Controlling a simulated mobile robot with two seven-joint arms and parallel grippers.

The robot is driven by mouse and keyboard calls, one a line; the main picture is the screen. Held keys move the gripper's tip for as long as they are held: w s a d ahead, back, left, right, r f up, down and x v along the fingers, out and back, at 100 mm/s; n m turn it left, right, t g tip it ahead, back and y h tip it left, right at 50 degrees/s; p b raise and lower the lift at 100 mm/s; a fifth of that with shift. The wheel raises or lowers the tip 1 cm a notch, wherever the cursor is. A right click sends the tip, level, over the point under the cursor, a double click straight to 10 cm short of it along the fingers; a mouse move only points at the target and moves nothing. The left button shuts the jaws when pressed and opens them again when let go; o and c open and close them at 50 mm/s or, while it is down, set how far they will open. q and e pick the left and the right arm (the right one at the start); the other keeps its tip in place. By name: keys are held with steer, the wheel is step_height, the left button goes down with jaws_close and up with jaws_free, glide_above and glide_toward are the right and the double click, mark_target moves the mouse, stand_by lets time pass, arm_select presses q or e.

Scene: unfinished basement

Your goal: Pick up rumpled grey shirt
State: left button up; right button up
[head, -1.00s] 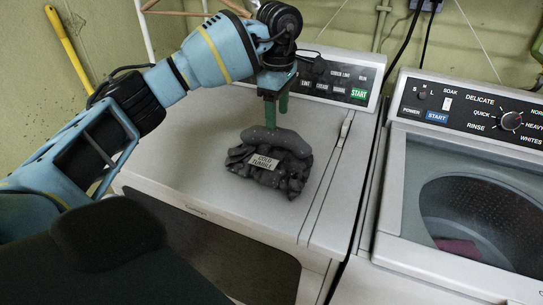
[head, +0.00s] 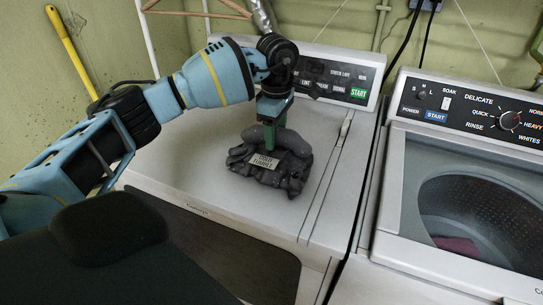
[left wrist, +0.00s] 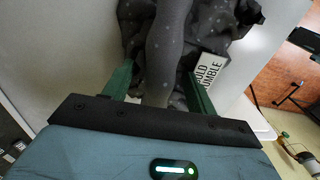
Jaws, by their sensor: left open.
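The rumpled grey shirt (head: 284,180) lies in a dark heap on top of the white dryer, with a pale label reading "cold tumble" on its front. A thick rolled fold runs across its top. My left gripper (head: 269,143) points down onto that fold. In the left wrist view the shirt (left wrist: 168,50) fills the upper middle, and the green fingers of my left gripper (left wrist: 157,88) stand apart on either side of the fold. They are open, with the cloth between them. My right gripper is in neither view.
The dryer top (head: 200,180) is clear around the shirt. Its control panel (head: 335,75) rises behind. A washing machine (head: 395,190) with an open tub stands at the right, with reddish cloth (head: 458,246) inside. A yellow handle (head: 68,45) leans at the wall.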

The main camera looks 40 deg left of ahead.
arm_select(q)
steer(key=shift+f, duration=0.25)
stand_by(0.4)
jaws_close()
